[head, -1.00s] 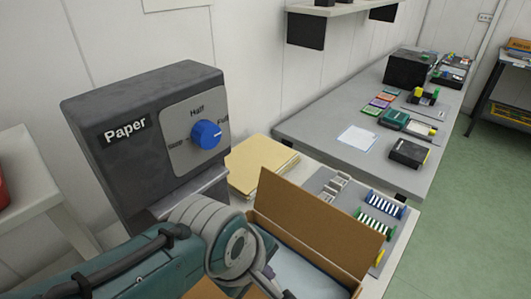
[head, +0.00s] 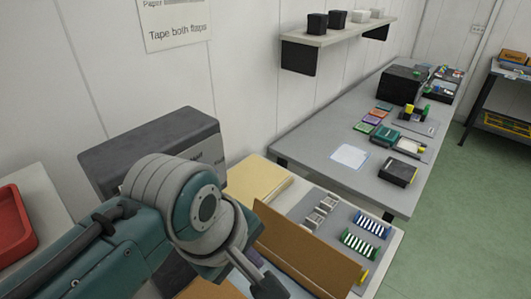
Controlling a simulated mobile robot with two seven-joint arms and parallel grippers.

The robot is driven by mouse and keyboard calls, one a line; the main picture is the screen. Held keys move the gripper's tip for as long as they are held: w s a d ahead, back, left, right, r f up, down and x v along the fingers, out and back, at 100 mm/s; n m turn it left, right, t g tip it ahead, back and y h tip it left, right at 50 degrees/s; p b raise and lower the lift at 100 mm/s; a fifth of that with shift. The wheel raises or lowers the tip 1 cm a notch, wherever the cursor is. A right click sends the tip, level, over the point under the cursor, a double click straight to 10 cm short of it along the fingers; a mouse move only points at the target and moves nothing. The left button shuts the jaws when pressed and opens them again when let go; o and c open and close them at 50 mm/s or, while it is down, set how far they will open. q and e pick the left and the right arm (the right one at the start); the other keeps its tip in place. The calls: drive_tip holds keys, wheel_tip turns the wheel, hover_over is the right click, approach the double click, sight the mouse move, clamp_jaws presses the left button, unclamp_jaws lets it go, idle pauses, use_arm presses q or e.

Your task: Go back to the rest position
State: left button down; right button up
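My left arm comes in from the lower left, in front of the dark grey paper machine (head: 150,148). Its wrist covers most of the machine's front, and the blue knob is hidden. A dark part at the end of the arm, seemingly my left gripper (head: 268,286), is at the bottom edge above the open cardboard box (head: 310,250). Its fingers cannot be made out. My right gripper is out of view.
Folders (head: 258,178) lie behind the box. Blue and green racks (head: 360,240) stand to its right. A long grey table (head: 320,148) holds small boxes and cards. A shelf (head: 330,36) carries small cups. A red tray (head: 14,225) is at left. Green floor is free at right.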

use_arm(q)
drive_tip(key=s+a+r+m+y, duration=0.1)
drive_tip(key=s+a+r+m, duration=0.45)
drive_tip(key=s+a, duration=0.3)
drive_tip(key=s+a+r+m+y, duration=0.1)
drive_tip(key=s+a+r+m, duration=0.3)
drive_tip(key=s+a+m, duration=0.45)
wheel_tip(320, 180, up, 16)
drive_tip(key=s+d+n+p, duration=0.1)
drive_tip(key=n+p, duration=0.1)
drive_tip(key=p, duration=1.4)
drive_tip(key=shift+d+p, duration=0.35)
drive_tip(key=shift+d, duration=0.05)
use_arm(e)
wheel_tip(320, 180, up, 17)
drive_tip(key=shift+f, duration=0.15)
use_arm(q)
drive_tip(key=shift+s+f, duration=0.1)
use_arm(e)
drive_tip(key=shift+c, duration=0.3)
